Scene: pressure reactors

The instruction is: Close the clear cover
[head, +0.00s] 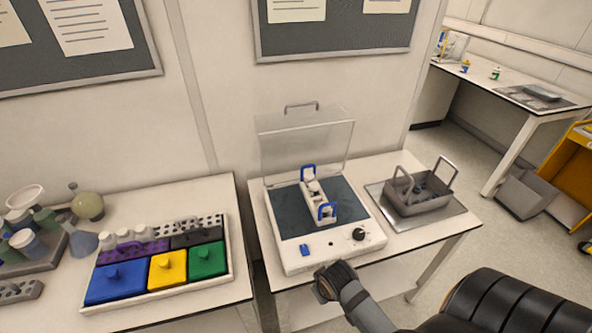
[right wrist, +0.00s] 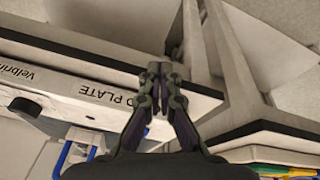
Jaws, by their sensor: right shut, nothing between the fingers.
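The clear cover (head: 305,145) stands upright, open, at the back of a white device (head: 297,262), with a grey handle (head: 301,105) on its top edge. The device has a dark bed, a black knob and a blue button at its front. A white rack with blue handles (head: 318,198) sits on the bed. My right arm comes in from the lower right and ends near the device's front edge in the head view; its fingers are not clear there. In the right wrist view my right gripper (right wrist: 160,72) is shut and empty, beside the device's labelled front. The cover is not in that view.
A grey metal basket (head: 420,197) with two handles stands on a tray right of the device. On the left table are a box with coloured lids (head: 158,303), flasks and bottles. A gap separates the two tables. The wall is close behind the cover.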

